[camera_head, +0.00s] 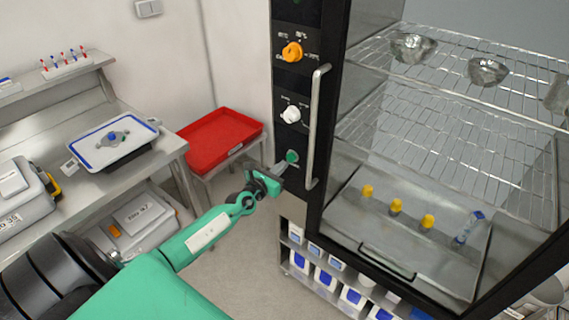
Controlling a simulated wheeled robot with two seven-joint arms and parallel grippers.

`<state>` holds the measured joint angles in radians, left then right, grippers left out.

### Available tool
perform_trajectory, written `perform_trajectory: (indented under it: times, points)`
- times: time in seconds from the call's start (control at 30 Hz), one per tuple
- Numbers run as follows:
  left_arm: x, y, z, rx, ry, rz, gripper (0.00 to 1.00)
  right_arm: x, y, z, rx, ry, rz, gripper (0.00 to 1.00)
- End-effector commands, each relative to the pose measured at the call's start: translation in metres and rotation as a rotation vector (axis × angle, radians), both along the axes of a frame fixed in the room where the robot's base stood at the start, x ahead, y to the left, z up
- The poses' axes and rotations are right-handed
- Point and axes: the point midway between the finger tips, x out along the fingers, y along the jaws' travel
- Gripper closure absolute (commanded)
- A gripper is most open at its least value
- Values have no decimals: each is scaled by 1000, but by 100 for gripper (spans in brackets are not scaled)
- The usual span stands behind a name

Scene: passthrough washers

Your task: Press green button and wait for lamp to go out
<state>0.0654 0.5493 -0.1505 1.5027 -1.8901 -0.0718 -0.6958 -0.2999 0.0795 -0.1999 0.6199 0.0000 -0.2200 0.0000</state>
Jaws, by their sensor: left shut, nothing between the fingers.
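The green button (292,156) sits low on the black control panel at the left of a glass-fronted cabinet. My left gripper (283,168) reaches up from the lower left, shut and empty. Its fingertips are just below and left of the green button; I cannot tell whether they touch it. A green spot (297,2) shows at the top edge of the panel, cut off by the frame; I cannot tell whether it is a lamp or whether it is lit. My right gripper is not in view.
An orange knob (292,52) and a white knob (291,115) sit above the button, beside a vertical door handle (316,125). The cabinet holds wire shelves (440,120), metal bowls and yellow-capped bottles. A red tray (219,140) and a steel bench (70,190) stand left.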

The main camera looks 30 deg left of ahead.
Motion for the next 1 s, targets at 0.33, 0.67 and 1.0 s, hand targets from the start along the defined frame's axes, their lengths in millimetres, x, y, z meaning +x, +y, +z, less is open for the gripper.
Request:
perform_trajectory:
  times: [0.33, 0.67, 1.0]
  points:
    - [22, -1, 0, 0, -1, 0, 100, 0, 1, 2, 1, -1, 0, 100]
    - [23, -1, 0, 0, 0, 0, 100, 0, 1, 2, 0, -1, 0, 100]
    - [45, -2, -1, -2, -2, 1, 100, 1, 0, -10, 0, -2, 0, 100]
